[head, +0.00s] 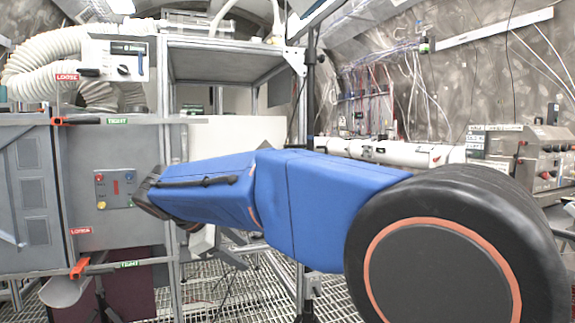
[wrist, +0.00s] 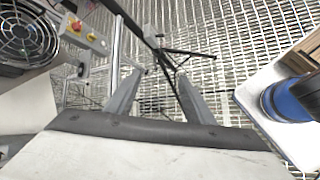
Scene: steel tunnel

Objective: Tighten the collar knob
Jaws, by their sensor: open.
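No part in view can be named for certain as the collar knob. On the grey cabinet (head: 30,190) in the head view, an upper orange-and-black lever (head: 72,121) sits between a red LOOSE label and a green TIGHT label. A lower orange lever (head: 79,268) has a similar pair of labels. A white box (head: 118,62) above carries dark fittings. My gripper (wrist: 160,74) is open and empty in the wrist view, its two fingers apart over the grating. In the head view my arm hides most of it.
A ribbed white hose (head: 45,55) curves behind the white box. A button panel (head: 115,190) is on the cabinet. A metal rack (head: 215,62) stands beside it. In the wrist view, a fan (wrist: 22,35) is at left and a blue cylinder (wrist: 290,102) at right.

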